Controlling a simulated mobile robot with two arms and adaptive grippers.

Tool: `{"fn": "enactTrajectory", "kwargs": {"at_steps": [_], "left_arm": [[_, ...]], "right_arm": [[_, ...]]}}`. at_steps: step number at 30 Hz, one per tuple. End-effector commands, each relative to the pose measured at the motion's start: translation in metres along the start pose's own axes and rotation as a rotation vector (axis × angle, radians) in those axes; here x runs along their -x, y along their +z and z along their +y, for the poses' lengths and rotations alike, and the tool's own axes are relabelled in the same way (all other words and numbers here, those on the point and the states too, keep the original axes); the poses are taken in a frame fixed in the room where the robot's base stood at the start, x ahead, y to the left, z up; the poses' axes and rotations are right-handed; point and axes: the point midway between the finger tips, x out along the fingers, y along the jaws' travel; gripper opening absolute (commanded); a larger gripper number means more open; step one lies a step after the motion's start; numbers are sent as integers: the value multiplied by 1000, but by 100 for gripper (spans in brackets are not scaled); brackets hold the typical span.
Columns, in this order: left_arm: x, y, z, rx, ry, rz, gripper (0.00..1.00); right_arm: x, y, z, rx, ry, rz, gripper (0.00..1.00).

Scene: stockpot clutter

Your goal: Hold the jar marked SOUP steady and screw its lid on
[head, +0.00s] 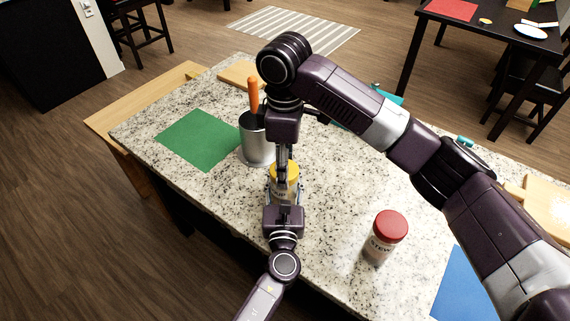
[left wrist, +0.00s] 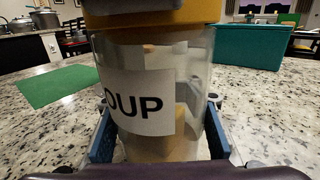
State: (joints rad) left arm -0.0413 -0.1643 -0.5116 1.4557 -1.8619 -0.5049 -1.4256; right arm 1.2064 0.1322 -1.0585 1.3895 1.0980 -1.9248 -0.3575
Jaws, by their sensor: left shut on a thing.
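The jar marked SOUP (left wrist: 138,103) stands upright on the speckled counter, clear glass with a white label of which "OUP" shows. My left gripper (head: 283,203) is shut around its body, with a blue finger on each side in the left wrist view. The yellow lid (head: 285,170) is at the jar's mouth; its lower edge (left wrist: 150,18) shows at the top of the left wrist view. I cannot tell whether it is seated or level. My right gripper (head: 283,156) points straight down at the lid from above; its fingers are edge-on, so their opening is unclear.
A jar marked STEW (head: 379,245) with a red lid stands to the right. A grey metal pot (head: 257,150) with an orange-handled tool (head: 253,95) stands close behind the grippers. A green mat (head: 198,138) lies left, a blue mat (head: 463,290) right. A teal box (left wrist: 250,46) is behind.

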Motion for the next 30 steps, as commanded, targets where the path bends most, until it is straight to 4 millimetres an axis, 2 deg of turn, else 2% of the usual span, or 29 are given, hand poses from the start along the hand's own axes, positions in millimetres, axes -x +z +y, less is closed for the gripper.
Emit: {"fn": "enactTrajectory", "kwargs": {"at_steps": [9, 30], "left_arm": [[1, -1, 0, -1, -1, 3, 0], [1, -2, -1, -2, -2, 3, 0]], "right_arm": [[1, -2, -1, -567, -1, 1, 31], [1, -3, 0, -1742, -2, -2, 31]]}}
